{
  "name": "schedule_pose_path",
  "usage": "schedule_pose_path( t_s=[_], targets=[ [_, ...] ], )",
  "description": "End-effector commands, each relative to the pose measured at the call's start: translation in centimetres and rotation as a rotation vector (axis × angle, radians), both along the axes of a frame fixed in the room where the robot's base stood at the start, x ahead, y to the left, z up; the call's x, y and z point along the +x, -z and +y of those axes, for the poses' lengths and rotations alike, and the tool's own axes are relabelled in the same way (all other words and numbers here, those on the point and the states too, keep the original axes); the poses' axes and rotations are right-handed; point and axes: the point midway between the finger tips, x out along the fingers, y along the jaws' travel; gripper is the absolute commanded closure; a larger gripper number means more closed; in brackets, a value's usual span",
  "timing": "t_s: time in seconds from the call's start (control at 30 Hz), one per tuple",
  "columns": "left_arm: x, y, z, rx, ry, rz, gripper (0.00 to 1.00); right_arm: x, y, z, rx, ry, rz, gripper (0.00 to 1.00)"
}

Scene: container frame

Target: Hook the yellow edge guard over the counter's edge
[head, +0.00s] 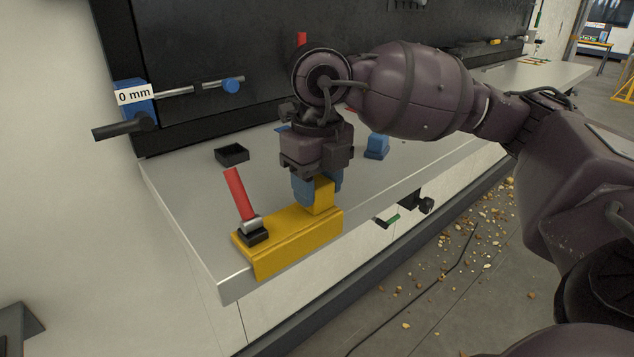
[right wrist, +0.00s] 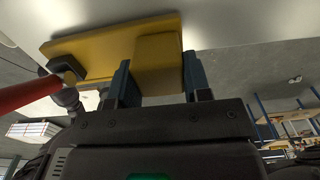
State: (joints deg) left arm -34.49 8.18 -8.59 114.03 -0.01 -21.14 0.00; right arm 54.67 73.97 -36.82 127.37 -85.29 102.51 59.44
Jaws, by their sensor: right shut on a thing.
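The yellow edge guard (head: 290,240) lies along the counter's (head: 185,205) front edge near its left corner. Its flat top is over the counter top and its front lip hangs down in front of the edge. I cannot tell whether it sits fully flush. My right gripper (head: 318,192) is shut on the guard's raised yellow block, with one blue finger on each side. The right wrist view shows the block (right wrist: 158,65) between the fingers. A red-handled clamp (head: 239,195) with a black foot stands at the guard's left end. My left gripper is not in view.
A small black open box (head: 232,154) and a blue block (head: 376,146) stand farther back on the counter. A rod with a "0 mm" label (head: 133,96) is on the left of the dark back panel. A black and green fitting (head: 405,210) sticks out below the counter's edge.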

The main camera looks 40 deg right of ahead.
Motion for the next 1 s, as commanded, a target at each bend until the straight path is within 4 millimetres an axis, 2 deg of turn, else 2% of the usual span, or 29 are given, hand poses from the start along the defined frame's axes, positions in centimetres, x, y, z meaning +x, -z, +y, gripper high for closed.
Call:
schedule_pose_path(
  t_s=[1.0],
  targets=[
    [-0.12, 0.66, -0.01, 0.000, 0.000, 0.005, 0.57, 0.33, 0.44, 0.03, 0.000, 0.000, -0.001, 0.96]
  ],
)
